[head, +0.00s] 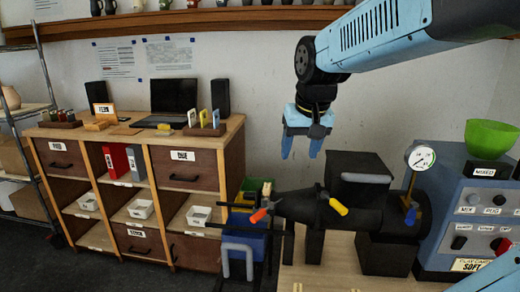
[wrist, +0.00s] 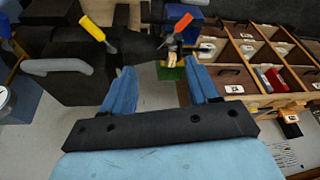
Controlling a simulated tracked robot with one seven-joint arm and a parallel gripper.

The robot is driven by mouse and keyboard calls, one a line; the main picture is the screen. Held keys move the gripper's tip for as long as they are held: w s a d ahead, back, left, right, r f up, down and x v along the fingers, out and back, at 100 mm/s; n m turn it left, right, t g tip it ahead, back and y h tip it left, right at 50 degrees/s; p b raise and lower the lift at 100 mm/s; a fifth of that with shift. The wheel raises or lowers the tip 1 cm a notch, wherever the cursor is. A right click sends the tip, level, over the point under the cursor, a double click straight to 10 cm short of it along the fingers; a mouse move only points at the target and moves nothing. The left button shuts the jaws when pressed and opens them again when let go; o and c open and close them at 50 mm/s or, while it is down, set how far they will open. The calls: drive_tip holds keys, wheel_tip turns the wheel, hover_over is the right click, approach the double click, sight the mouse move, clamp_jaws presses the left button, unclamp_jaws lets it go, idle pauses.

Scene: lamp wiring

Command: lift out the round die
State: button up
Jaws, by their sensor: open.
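My gripper (head: 302,148) is open and empty, with its blue fingers pointing down above the black machine (head: 318,212). In the wrist view my gripper (wrist: 159,78) has its two fingers apart, with the machine's barrel behind them. The barrel carries a yellow handle (head: 337,206) and an orange-red handle (head: 259,215). I cannot make out a round die in either view. A drawer labelled DIE (head: 182,166) in the wooden cabinet appears shut, so its inside is hidden.
The wooden cabinet (head: 152,199) stands at left, with a laptop on top. Blue and green bins (head: 253,188) are beside the machine's front end. A gauge (head: 420,158), a control box (head: 470,213) and a green bowl (head: 490,138) are at right. Air around my gripper is clear.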

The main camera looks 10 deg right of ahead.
drive_tip(key=w+f+m+g, duration=0.2)
drive_tip(key=w+f, duration=0.1)
drive_tip(key=w, duration=1.1)
drive_tip(key=m+g, duration=0.1)
drive_tip(key=g, duration=0.1)
hover_over(267, 186)
wheel_tip(267, 186, down, 8)
drive_tip(key=f, duration=0.1)
wheel_tip(267, 186, down, 13)
drive_tip(key=shift+w+d+r, duration=0.1)
drive_tip(key=shift+c, duration=0.3)
clamp_jaws()
drive_tip(key=c, duration=0.6)
unclamp_jaws()
clamp_jaws()
drive_tip(key=shift+r, duration=0.75)
